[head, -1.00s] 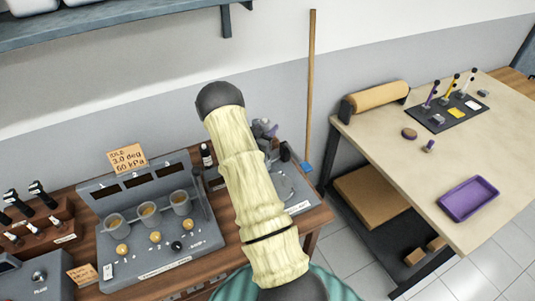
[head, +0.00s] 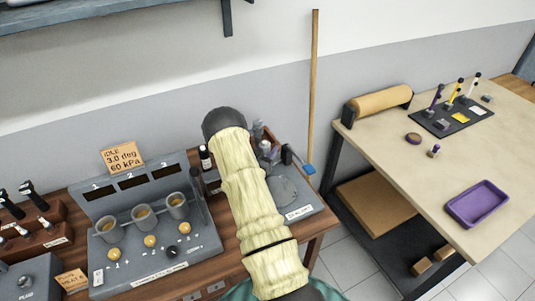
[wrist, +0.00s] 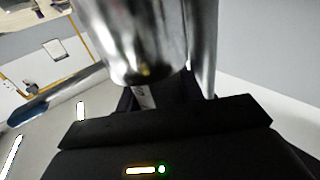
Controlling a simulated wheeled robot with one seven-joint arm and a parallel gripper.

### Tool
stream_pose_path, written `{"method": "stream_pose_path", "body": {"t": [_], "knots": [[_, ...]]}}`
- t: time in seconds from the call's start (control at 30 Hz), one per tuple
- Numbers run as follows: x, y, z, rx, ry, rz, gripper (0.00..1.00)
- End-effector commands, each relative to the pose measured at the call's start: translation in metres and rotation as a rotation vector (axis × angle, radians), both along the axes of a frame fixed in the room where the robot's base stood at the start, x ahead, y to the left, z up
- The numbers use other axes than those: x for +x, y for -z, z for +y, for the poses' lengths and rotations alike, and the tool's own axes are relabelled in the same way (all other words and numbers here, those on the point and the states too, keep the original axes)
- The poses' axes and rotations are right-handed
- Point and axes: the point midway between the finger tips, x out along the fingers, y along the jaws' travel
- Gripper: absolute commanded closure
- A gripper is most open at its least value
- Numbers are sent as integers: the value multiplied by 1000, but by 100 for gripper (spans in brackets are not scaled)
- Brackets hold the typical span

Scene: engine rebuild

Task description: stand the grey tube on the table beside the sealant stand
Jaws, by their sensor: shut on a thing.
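In the wrist view, a shiny grey metal cylinder (wrist: 135,40), which looks like the grey tube, fills the upper middle. My gripper (wrist: 165,95) is shut on it; the fingertips are largely hidden. In the head view, my pale-sleeved arm covers the gripper, and I cannot make out the held tube there. The light table (head: 415,170) stands on the right. On it, a dark base (head: 435,127) carries upright purple, yellow and white pieces; I cannot tell whether this is the sealant stand.
A purple tray (head: 477,204), a brown roll (head: 379,103) and a small round brown piece (head: 413,139) lie on the light table. Bare tabletop shows between them. A wooden bench holds a grey console (head: 155,245) with cups. A wooden pole (head: 314,90) leans on the wall.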

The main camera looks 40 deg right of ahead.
Motion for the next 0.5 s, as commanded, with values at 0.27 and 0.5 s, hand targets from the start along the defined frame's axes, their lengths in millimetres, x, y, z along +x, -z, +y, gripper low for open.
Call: {"method": "stream_pose_path", "body": {"t": [0.27, 0.5], "knots": [[1, 1, 0, -2, -1, -2, 92], [0, 5, 0, 0, -1, -1, 53]]}}
